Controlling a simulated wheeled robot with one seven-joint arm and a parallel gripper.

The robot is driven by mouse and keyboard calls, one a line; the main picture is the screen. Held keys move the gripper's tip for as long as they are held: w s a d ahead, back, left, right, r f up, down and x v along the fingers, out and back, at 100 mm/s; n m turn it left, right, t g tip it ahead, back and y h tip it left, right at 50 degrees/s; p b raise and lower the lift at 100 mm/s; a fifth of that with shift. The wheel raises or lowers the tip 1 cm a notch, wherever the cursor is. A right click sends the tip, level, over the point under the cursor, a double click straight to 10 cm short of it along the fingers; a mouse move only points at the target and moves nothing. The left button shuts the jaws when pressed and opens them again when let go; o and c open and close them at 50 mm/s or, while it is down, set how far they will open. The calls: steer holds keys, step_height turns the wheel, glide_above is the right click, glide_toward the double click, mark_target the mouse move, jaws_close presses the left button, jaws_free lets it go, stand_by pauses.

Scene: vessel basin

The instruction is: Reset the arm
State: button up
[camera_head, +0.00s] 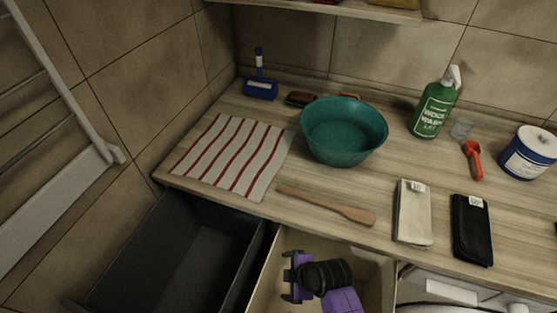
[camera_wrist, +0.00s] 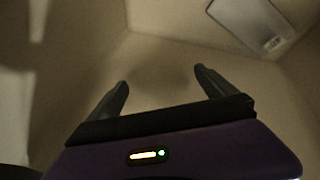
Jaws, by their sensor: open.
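My gripper (camera_head: 290,277) is purple and black and is low at the front, over or inside the open light wooden drawer below the counter. In the wrist view my gripper (camera_wrist: 160,88) has its two dark fingers spread apart with nothing between them. Beyond the fingers are bare beige surfaces that look like the drawer's inside. A pale flat object with a small label (camera_wrist: 252,24) lies at the top right of the wrist view, away from the fingers.
The wooden counter (camera_head: 345,190) holds a teal basin (camera_head: 345,150), striped cloth (camera_head: 232,155), wooden spatula (camera_head: 328,205), beige pouch (camera_head: 412,215), black pouch (camera_head: 471,230), green bottle (camera_head: 435,108) and blue-white tub (camera_head: 529,154). A dark bin (camera_head: 180,255) stands left of the drawer (camera_head: 262,275). A drying rack (camera_head: 60,190) is at far left.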

steer(key=s+d+r+m+t+h, duration=0.1)
steer(key=s+d+r+m+t, duration=0.35)
steer(key=r+m, duration=0.35)
steer(key=s+d+r+m+t+h, duration=0.1)
steer(key=s+d+r+m+t, duration=0.3)
steer(key=r+m+t, duration=0.4)
steer(key=s+d+r, duration=0.3)
steer(key=s+r, duration=0.1)
steer(key=s, duration=0.2)
steer(key=s+d+r+m+g+h+b, duration=0.1)
steer(key=s+d+r, duration=0.2)
steer(key=s+r, duration=0.2)
steer(key=s+d+r+m+h+b, duration=0.1)
steer(key=s+r, duration=0.3)
steer(key=s, duration=0.4)
steer(key=shift+s+d+r, duration=0.25)
steer(key=shift+d+r, duration=0.15)
steer(key=shift+d, duration=0.5)
